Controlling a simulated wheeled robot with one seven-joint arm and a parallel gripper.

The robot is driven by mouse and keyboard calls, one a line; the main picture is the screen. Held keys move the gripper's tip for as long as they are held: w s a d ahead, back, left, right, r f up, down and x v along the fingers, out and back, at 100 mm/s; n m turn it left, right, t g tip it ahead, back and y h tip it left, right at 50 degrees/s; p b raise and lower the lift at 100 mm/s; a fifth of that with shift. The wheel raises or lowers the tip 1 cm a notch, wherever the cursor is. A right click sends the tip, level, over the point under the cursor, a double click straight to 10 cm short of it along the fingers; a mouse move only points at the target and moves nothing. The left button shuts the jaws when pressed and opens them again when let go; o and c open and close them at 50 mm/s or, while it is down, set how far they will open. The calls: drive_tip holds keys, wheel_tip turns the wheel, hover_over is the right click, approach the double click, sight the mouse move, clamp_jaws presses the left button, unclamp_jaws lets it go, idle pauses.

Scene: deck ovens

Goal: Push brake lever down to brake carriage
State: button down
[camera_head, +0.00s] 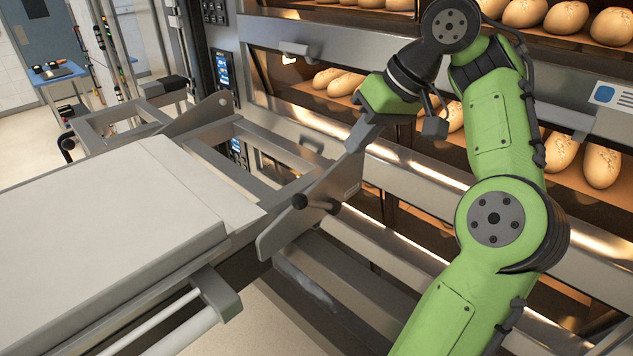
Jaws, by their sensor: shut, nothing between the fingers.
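The carriage (95,195) fills the left, with a cream flat top and a grey metal frame. A short dark lever with a round black knob (300,201) sticks out at the near grey side plate (285,232) of the carriage; I take it to be the brake lever. My gripper (357,142) is shut and empty. It points down and left, above and to the right of the knob, clearly apart from it. Its tips overlap the upper end of the side plate in the picture; I cannot tell whether they touch.
The deck oven (400,180) stands behind, with bread loaves (335,82) on its decks. Metal rails (340,295) run below the lever. A grey handle bracket (217,294) sits at the carriage's near edge. A blue table (58,72) stands far left. Floor shows at lower centre.

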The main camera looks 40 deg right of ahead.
drive_tip(key=shift+x, duration=3.6)
hover_over(318, 205)
drive_tip(key=s+a, duration=0.2)
wheel_tip(318, 205, down, 5)
drive_tip(key=shift+w+a+r, duration=0.15)
drive_tip(key=shift+r, duration=0.05)
drive_tip(key=a+f+n+h+b, duration=0.1)
drive_tip(key=a+f+h+b, duration=0.3)
drive_tip(key=b, duration=0.8)
drive_tip(key=shift+f, duration=0.2)
drive_tip(key=shift+r, duration=0.1)
